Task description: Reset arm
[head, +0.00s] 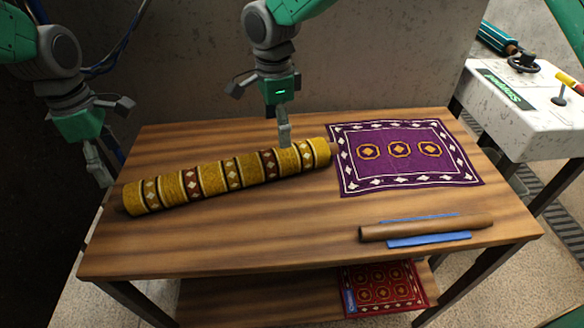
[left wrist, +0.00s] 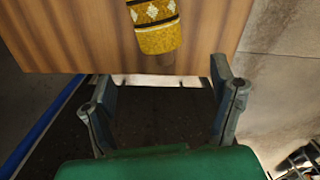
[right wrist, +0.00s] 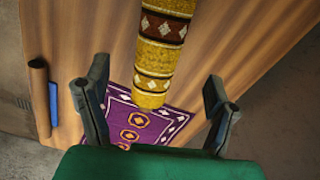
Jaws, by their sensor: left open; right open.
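My left gripper (head: 99,165) is open and empty, just off the left edge of the wooden table in the head view. In the left wrist view its fingers (left wrist: 163,95) are apart, and the end of the rolled rug (left wrist: 158,28) shows beyond them. My right gripper (head: 285,137) is open over the back of the table, close to the right part of the yellow-brown patterned rolled rug (head: 205,179). In the right wrist view the fingers (right wrist: 155,95) are apart and the roll's end (right wrist: 152,90) shows between them; contact cannot be told.
A purple rug (head: 388,172) lies flat at the table's (head: 270,240) back right. A brown roller (head: 425,228) lies on a blue piece (head: 430,240) at the front right. A red rug (head: 385,284) is on the lower shelf. A white machine (head: 520,105) stands at right.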

